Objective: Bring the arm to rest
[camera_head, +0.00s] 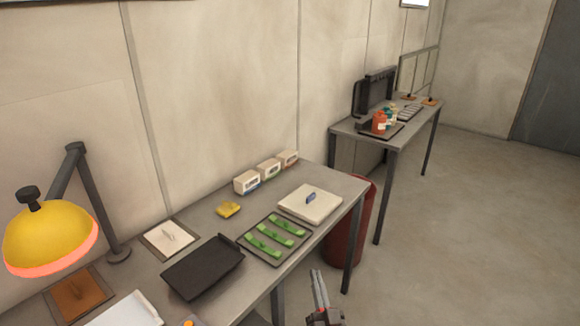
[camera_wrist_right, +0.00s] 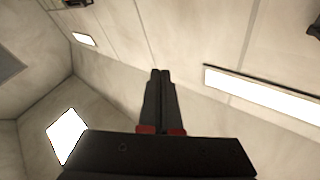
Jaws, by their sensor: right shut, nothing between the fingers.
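My right gripper (camera_head: 319,288) shows at the bottom of the head view, pointing up, in front of the near table's front edge and apart from it. In the right wrist view the gripper (camera_wrist_right: 161,73) has its two dark fingers together with nothing between them. Behind it there are only walls and bright panels. My left gripper is in neither view.
The near table (camera_head: 205,215) holds a yellow lamp (camera_head: 45,235), a black tray (camera_head: 203,266), a tray with green pieces (camera_head: 273,238), a pale board (camera_head: 310,203) and small boxes (camera_head: 247,182). A red bin (camera_head: 345,245) stands beside it. Floor at right is clear.

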